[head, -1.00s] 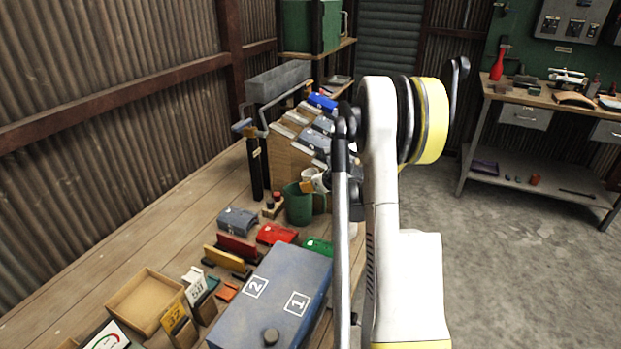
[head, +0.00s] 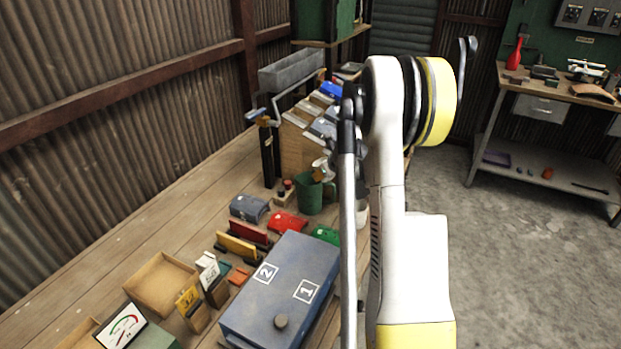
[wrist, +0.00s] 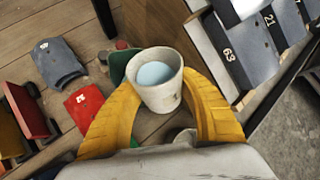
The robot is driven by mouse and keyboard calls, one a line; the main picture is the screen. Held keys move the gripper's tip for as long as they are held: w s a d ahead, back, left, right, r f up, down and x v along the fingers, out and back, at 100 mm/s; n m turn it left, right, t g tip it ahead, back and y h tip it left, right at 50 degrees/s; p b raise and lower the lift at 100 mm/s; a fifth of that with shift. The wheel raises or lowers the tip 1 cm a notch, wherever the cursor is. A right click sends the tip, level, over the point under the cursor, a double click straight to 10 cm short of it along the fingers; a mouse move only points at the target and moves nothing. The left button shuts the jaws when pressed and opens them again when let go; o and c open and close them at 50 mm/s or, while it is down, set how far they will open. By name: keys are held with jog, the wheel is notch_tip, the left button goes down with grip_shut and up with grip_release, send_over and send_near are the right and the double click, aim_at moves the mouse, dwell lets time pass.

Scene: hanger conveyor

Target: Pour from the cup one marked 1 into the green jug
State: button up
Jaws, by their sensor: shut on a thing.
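My gripper (wrist: 161,92) has yellow fingers shut around a white cup (wrist: 160,98) with pale blue liquid in it. The cup has a dark mark on its side that I cannot read. The green jug (head: 309,196) stands on the bench in the head view. The held cup (head: 319,165) is at the jug's upper rim there, partly hidden by my arm. In the wrist view the jug (wrist: 119,68) shows behind and left of the cup, mostly covered by it. The cup looks close to upright, its liquid still inside.
A blue-grey box marked 1 and 2 (head: 284,290) stands in front of the jug. Red (head: 287,222) and grey (head: 249,207) blocks lie left of it. A rack with numbered grey pieces (wrist: 245,60) is close on the right in the wrist view. Open bench lies to the left.

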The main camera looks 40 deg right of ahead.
jog(key=shift+s+r+n+g+p, duration=0.1)
jog(key=shift+n+g+p, duration=0.25)
jog(key=shift+g, duration=0.25)
dwell(0.3)
jog(key=shift+g+h, duration=0.3)
jog(key=shift+g, duration=0.2)
jog(key=shift+s, duration=0.1)
jog(key=shift+g+p, duration=0.35)
jog(key=shift+g, duration=0.05)
jog(key=shift+d+n, duration=0.1)
jog(key=shift+n, duration=0.15)
jog(key=shift+h, duration=0.3)
jog(key=shift+g, duration=0.5)
jog(key=shift+s, duration=0.1)
